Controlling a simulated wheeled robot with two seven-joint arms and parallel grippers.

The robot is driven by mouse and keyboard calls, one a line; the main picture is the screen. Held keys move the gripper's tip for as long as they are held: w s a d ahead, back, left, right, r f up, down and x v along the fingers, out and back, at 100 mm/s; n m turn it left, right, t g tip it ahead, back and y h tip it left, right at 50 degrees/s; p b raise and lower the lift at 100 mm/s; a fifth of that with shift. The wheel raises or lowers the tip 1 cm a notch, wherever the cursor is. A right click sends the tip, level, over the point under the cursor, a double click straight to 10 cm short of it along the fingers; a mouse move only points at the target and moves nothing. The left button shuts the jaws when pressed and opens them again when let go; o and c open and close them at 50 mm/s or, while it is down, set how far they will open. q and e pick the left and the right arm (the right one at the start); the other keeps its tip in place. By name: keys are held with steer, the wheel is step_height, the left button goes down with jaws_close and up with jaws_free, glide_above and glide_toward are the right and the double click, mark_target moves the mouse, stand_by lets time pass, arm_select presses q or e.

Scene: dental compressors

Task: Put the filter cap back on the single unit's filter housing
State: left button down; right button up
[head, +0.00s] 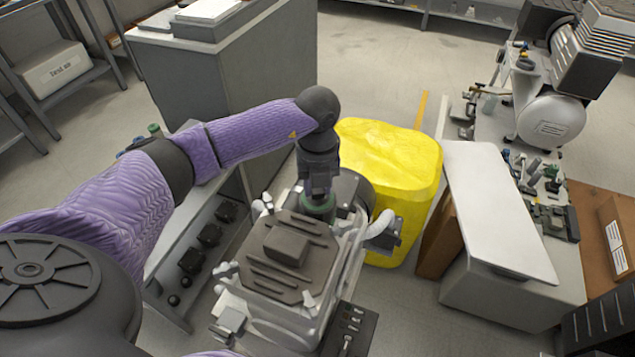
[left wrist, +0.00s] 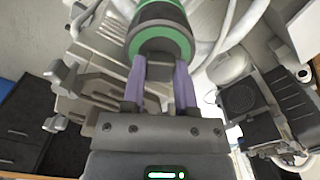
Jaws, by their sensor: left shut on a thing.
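My left gripper (head: 318,192) reaches over the back right corner of the single unit (head: 262,285), a pale machine with a dark ribbed top. It is shut on the filter cap, a dark round part with a green band; in the head view only a green edge (head: 320,208) shows under the gripper. In the left wrist view the cap (left wrist: 160,38) sits at the tips of the two purple fingers (left wrist: 160,85). The filter housing is hidden behind the cap and gripper, so I cannot tell whether they touch. My right gripper is not in view.
A yellow bag-like bin (head: 390,165) stands behind the unit. A grey cabinet (head: 225,75) is at the back left. A white board (head: 495,205) and a bench with small parts and another compressor (head: 550,120) are on the right. Pale hoses (left wrist: 235,25) curve close beside the cap.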

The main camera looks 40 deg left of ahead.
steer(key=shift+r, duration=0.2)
arm_select(q)
jaws_free()
steer(key=shift+r, duration=0.15)
step_height(320, 180, up, 3)
steer(key=p, duration=0.3)
step_height(320, 180, up, 3)
steer(key=shift+f+p, duration=0.2)
steer(key=shift+p, duration=0.95)
steer(key=shift+r+p, duration=0.6)
steer(key=shift+r, duration=0.05)
steer(key=shift+f, duration=0.1)
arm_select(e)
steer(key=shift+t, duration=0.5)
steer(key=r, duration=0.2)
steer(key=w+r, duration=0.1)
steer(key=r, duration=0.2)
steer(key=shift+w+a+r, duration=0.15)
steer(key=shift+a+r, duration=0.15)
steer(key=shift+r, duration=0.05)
arm_select(q)
steer(key=shift+c, duration=0.3)
